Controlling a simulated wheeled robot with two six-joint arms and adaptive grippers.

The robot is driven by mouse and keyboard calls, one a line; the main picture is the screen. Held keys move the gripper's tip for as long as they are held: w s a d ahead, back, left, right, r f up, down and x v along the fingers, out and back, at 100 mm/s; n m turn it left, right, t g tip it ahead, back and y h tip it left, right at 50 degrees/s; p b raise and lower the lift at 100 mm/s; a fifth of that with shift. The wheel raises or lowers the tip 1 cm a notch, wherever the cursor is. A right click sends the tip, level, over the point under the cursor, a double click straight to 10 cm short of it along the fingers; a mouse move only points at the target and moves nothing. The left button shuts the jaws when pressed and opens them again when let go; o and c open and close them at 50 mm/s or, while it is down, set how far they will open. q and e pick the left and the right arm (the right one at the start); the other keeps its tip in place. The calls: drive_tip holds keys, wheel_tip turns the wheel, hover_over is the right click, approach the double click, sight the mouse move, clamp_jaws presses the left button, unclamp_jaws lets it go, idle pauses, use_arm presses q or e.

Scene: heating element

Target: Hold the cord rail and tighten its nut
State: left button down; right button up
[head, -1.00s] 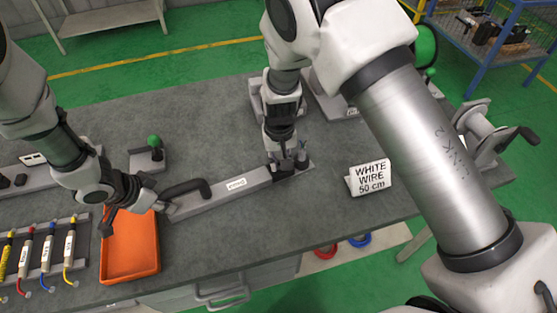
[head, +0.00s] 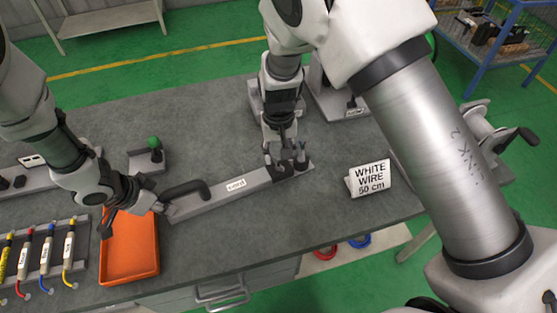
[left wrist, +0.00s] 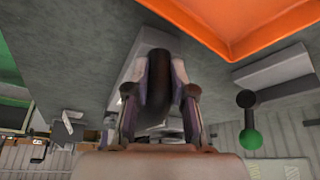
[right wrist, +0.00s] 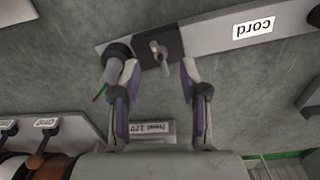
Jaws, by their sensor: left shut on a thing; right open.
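The cord rail (head: 235,186) is a long grey bar lying on the bench, with a white "cord" label that also shows in the right wrist view (right wrist: 254,27). A black curved handle (head: 186,188) rises at its left end. My left gripper (head: 117,203) is shut on this handle; the left wrist view shows the black handle (left wrist: 157,75) between both fingers. My right gripper (right wrist: 160,82) is open at the rail's other end. A small metal nut or stud (right wrist: 157,48) on a black block lies between and beyond its fingertips. A grey cylindrical part stands beside it, partly behind one finger.
An orange tray (head: 130,270) lies below my left gripper. A green-knobbed stand (head: 153,145) is behind the rail. A "WHITE WIRE 50 cm" sign (head: 369,177) stands to the right. The bench front is clear.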

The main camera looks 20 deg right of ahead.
sight(279, 167)
wheel_tip(279, 167, up, 8)
use_arm(q)
drive_tip(key=c, duration=0.9)
unclamp_jaws()
drive_tip(key=shift+r, duration=0.1)
